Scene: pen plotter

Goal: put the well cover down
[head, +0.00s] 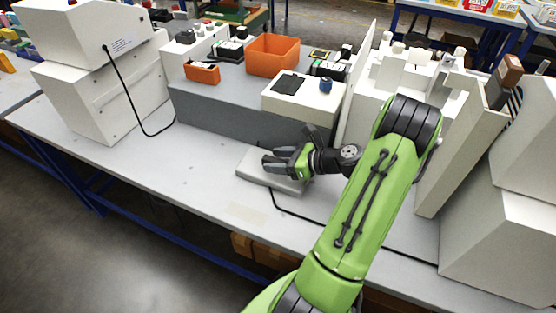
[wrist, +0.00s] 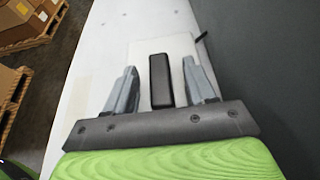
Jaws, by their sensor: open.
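A flat white slab (head: 248,169) lies on the grey-white table, in front of the long grey housing; I take it to be the well cover. In the wrist view the white slab (wrist: 142,46) has a dark upright bar (wrist: 161,82) in front of it, like a handle. My gripper (head: 270,163) is low over the slab. In the wrist view my gripper (wrist: 160,67) is open, with one finger on each side of the dark bar and a gap visible on both sides. The gripper hides part of the slab in the head view.
A dark cable (head: 279,206) runs from beside the slab along the table. The grey housing (head: 215,114) stands close behind, carrying orange bins (head: 273,55) and a white unit with a blue knob (head: 326,85). White panels stand at the right.

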